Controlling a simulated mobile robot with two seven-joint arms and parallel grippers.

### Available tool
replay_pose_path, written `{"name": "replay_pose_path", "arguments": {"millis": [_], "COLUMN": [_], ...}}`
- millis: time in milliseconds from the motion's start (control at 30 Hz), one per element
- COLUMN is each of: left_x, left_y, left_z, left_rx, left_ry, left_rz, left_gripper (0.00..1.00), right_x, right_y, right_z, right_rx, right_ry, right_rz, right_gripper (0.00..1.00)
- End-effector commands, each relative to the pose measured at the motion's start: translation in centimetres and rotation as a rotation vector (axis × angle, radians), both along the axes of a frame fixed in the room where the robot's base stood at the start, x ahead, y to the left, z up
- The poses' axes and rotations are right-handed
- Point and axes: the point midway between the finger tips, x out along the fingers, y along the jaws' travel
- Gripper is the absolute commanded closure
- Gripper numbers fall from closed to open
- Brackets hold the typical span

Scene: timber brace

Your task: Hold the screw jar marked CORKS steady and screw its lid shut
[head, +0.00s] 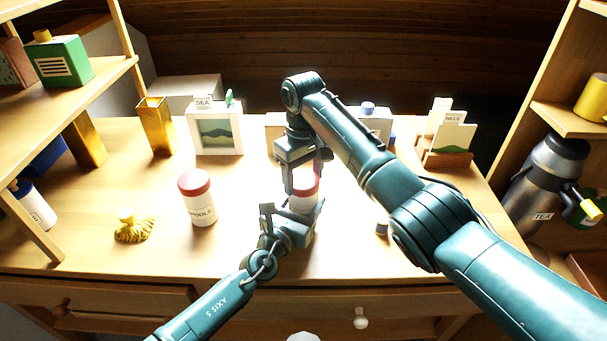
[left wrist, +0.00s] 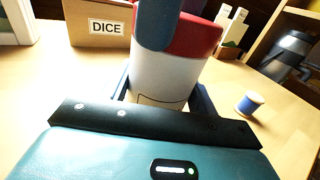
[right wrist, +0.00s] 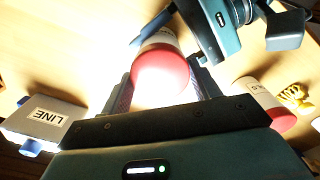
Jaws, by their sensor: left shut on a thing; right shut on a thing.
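A white screw jar (head: 302,204) with a red lid (head: 306,184) stands on the desk, its label unreadable here. In the left wrist view the jar body (left wrist: 165,82) sits between my left gripper's fingers, and the lid (left wrist: 198,38) is on top of it. My left gripper (head: 298,212) is shut on the jar body. My right gripper (head: 304,180) comes from above and is shut on the lid, which also shows between its fingers in the right wrist view (right wrist: 160,78). The lid looks level on the jar; how tight it is I cannot tell.
A second red-lidded jar (head: 201,205), its label ending in POOLS, stands to the left. A blue spool (left wrist: 249,103) is to the right. A DICE box (left wrist: 97,24) and a SEA picture box (head: 216,135) stand behind.

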Motion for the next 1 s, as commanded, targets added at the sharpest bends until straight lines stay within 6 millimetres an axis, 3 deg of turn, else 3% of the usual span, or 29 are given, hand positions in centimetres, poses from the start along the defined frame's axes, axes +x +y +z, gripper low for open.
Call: {"name": "replay_pose_path", "arguments": {"millis": [500,600,733,767,1000], "left_x": [-0.01,-0.01,-0.01,-0.01,-0.01], "left_y": [0.03,0.03,0.03,0.03,0.02], "left_z": [-0.07,-0.07,-0.07,-0.07,-0.07], "left_rx": [0.0,0.0,0.001,0.001,0.0], "left_ry": [0.001,0.001,0.002,0.002,0.001], "left_rz": [0.0,0.0,0.0,0.0,0.0], "left_gripper": [1.0,1.0,1.0,1.0,1.0], "right_x": [-0.05,-0.01,0.01,0.01,0.02], "right_y": [0.14,0.06,0.02,0.02,0.0], "right_z": [-0.06,-0.06,-0.05,-0.05,-0.05], "right_rx": [0.002,0.001,0.0,0.0,0.0], "right_ry": [0.002,0.0,-0.001,-0.001,-0.001], "right_rz": [-1.247,-1.368,-1.36,-1.359,-1.357], "right_gripper": [0.66,0.66,0.66,0.36,0.17]}}
